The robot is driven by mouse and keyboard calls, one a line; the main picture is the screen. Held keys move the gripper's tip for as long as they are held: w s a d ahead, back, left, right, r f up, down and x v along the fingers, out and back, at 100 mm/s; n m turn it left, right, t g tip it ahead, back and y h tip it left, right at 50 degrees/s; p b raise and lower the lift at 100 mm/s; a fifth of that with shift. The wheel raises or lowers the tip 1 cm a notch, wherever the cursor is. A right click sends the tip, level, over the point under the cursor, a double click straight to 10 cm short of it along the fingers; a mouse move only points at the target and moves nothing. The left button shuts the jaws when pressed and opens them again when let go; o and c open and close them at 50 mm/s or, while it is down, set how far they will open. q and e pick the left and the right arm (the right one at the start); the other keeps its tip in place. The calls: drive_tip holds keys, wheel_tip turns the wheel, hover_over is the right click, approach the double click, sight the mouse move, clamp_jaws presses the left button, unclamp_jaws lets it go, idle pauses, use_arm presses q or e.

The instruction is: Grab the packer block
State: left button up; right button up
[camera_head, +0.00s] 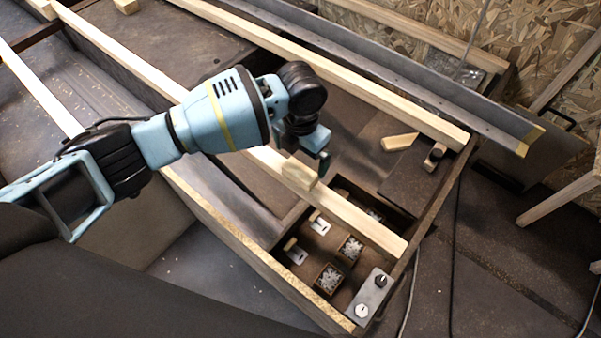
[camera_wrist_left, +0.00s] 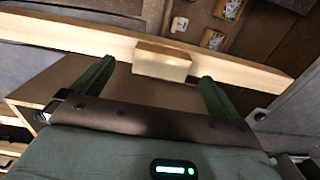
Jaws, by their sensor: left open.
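The packer block appears to be the small pale wooden block (camera_head: 299,174) sitting on a long pale wooden beam (camera_head: 362,222). In the left wrist view the block (camera_wrist_left: 163,64) rests on the beam (camera_wrist_left: 60,33), between and just beyond the two green fingertips. My left gripper (camera_head: 323,160) is open and empty, close above the block in the head view. The fingers (camera_wrist_left: 155,73) stand apart on either side of the block, with no contact visible. My right gripper is not in view.
A divided wooden tray (camera_head: 334,249) with small parts lies below the beam. A grey box with knobs (camera_head: 371,297) stands at its corner. Another wooden offcut (camera_head: 400,142) lies right of the gripper. Parallel beams (camera_head: 360,86) and a metal angle rail (camera_head: 400,84) run behind.

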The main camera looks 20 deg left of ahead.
sight(302, 168)
use_arm(q)
drive_tip(key=shift+f, duration=0.5)
drive_tip(key=f+b, duration=0.1)
drive_tip(key=f, duration=0.1)
drive_tip(key=f+b, duration=0.1)
drive_tip(key=f, duration=0.1)
drive_tip(key=shift+d+f, duration=0.2)
drive_tip(key=shift+f, duration=0.2)
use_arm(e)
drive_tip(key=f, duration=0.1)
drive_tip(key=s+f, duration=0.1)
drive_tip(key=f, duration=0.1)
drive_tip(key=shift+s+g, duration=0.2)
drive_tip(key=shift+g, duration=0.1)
use_arm(q)
drive_tip(key=shift+c, duration=0.4)
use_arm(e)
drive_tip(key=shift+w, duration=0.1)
use_arm(q)
drive_tip(key=c, duration=0.9)
drive_tip(key=shift+c, duration=0.2)
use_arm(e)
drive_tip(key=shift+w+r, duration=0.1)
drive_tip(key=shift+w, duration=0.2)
use_arm(q)
drive_tip(key=shift+r, duration=0.1)
